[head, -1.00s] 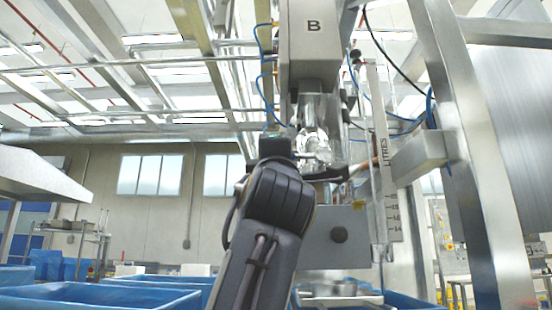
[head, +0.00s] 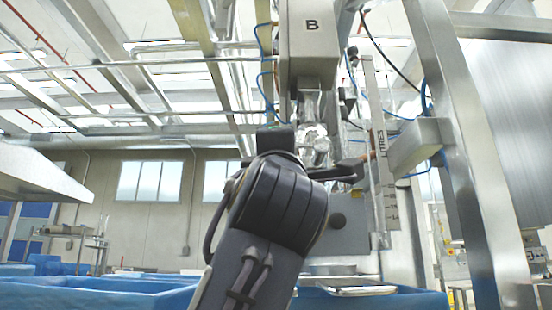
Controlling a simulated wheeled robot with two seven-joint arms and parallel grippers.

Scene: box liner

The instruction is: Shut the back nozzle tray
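The filling machine (head: 313,45) marked "B" stands ahead, with a clear glass-like part (head: 315,140) under its head. One of my dark grey arms rises from the bottom centre and covers part of the machine.
A blue bin (head: 415,300) stands under the machine and another blue bin (head: 90,294) at the lower left. A steel upright (head: 465,150) and a clear litre-scale tube (head: 382,175) stand to the right.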

